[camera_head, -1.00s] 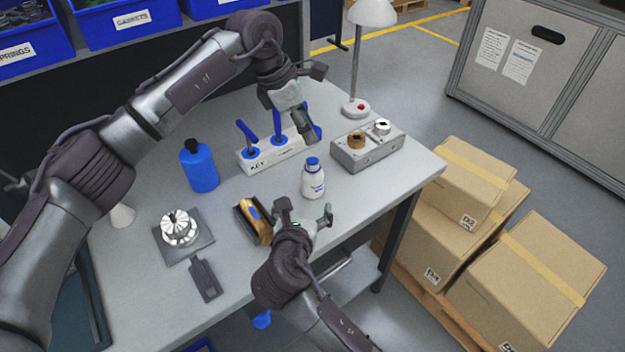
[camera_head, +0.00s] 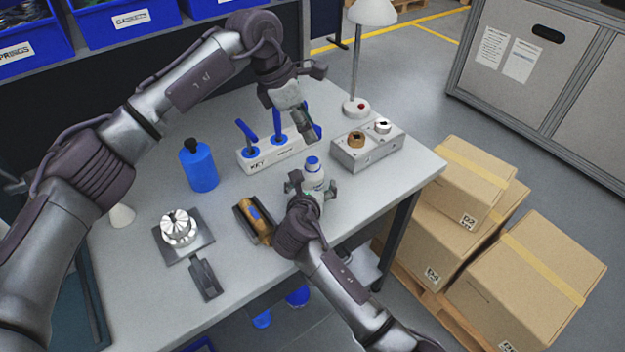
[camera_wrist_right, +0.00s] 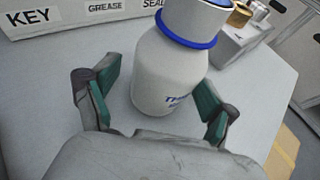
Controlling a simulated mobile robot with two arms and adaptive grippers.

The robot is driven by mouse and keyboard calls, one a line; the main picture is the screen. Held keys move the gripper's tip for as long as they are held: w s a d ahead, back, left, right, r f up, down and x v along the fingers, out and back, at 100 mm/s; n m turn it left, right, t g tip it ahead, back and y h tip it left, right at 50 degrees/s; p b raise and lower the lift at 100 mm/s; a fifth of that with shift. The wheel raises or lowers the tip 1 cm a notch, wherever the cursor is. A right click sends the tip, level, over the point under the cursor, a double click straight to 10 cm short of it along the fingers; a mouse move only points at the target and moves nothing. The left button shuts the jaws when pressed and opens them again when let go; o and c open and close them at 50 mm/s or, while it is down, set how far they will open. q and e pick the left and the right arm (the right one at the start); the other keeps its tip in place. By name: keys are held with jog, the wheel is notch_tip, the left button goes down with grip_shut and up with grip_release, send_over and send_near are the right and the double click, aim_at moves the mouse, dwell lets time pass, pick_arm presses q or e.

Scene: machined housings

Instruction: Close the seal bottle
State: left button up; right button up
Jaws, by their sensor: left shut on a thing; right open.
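A grey fixture block (camera_head: 367,150) and a lamp (camera_head: 357,105) stand beyond the bottle. Cardboard boxes (camera_head: 525,280) are right of the table.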

aim_at(310, 160)
jog(key=shift+c, duration=0.2)
grip_shut()
pick_arm(q)
jog(key=shift+f, duration=2.5)
jog(key=shift+f, duration=0.85)
jog(key=shift+f, duration=0.6)
